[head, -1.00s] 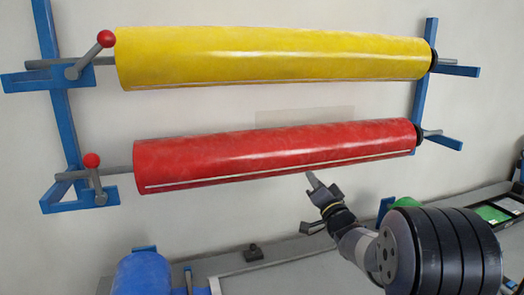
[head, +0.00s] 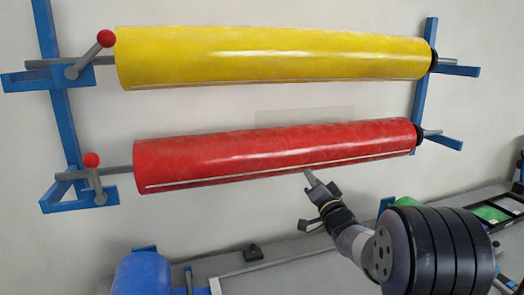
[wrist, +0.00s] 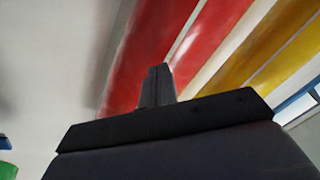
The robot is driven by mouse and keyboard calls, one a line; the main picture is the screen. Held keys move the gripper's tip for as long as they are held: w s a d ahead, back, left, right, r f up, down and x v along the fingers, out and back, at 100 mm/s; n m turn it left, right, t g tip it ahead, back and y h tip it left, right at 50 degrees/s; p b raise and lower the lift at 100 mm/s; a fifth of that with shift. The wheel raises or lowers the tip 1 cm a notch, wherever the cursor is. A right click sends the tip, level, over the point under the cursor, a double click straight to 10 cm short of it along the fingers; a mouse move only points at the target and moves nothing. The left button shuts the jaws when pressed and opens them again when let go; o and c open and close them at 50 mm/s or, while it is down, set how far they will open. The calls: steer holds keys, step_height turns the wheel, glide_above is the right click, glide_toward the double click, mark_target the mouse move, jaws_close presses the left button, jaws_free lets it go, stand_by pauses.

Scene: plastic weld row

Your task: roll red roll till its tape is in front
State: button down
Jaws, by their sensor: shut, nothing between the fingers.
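The red roll (head: 270,150) hangs level on the lower rod. Its tape, a thin pale strip (head: 230,175), runs lengthwise along the lower front of the roll. In the wrist view the red roll (wrist: 150,50) slants across the top, with the pale strip (wrist: 187,42) on it. My gripper (head: 308,174) is shut and empty, its tip close to the roll's lower edge, right of the middle. I cannot tell whether it touches. In the wrist view the closed fingers (wrist: 157,82) overlap the red roll.
A yellow roll (head: 270,55) with its own pale strip hangs above. Blue brackets (head: 66,130) and red-knobbed levers (head: 92,160) stand at the left ends. A blue rounded object (head: 148,275) stands at lower left.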

mark_target(306, 158)
steer(key=shift+w+a, duration=0.2)
steer(key=shift+w, duration=0.3)
steer(key=shift+w+a, duration=0.15)
steer(key=shift+w, duration=0.35)
steer(key=shift+s+r, duration=0.1)
steer(key=shift+r, duration=0.15)
steer(key=shift+s+d+r, duration=0.1)
steer(key=shift+s+r, duration=0.05)
steer(key=shift+r, duration=0.65)
steer(key=shift+p, duration=0.3)
steer(key=shift+r+p, duration=0.3)
steer(key=shift+r, duration=0.45)
steer(key=shift+s+d+f+b, duration=0.25)
steer(key=shift+s+b, duration=0.15)
steer(key=shift+s, duration=0.2)
steer(key=shift+s+d+f+b, duration=0.1)
steer(key=shift+s+d+b, duration=0.15)
steer(key=shift+s, duration=0.65)
steer(key=shift+s+d+b, duration=0.2)
steer(key=shift+s+d, duration=0.1)
steer(key=shift+s, duration=0.55)
steer(key=shift+s+d+f+b, duration=0.1)
steer(key=shift+s+d+b, duration=0.15)
steer(key=shift+s, duration=0.65)
